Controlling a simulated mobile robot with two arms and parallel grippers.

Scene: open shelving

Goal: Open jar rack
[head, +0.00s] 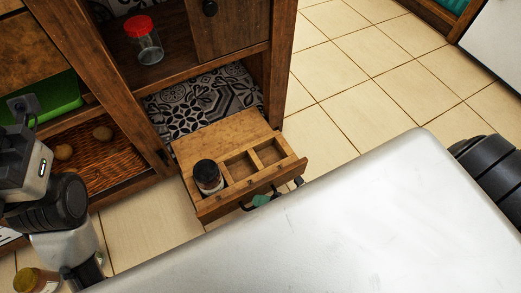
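The wooden jar rack (224,133) is pulled out of the lower opening of the wooden cabinet, over the tiled floor. One dark jar with a black lid (208,176) stands in its left compartment; the two other compartments are empty. A dark handle (247,207) shows at its front. My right gripper (275,193) is at the rack's front by the handle, mostly hidden behind my white body; its grip is unclear. My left gripper (25,110) is at the left edge by the cabinet, away from the rack, and its fingers are hard to make out.
A clear jar with a red lid (145,45) stands on the shelf above. A wicker basket (110,160) with round items and a green crate (62,95) are at left. A yellowish jar (36,281) is at bottom left. Tiled floor (350,90) right of the cabinet is clear.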

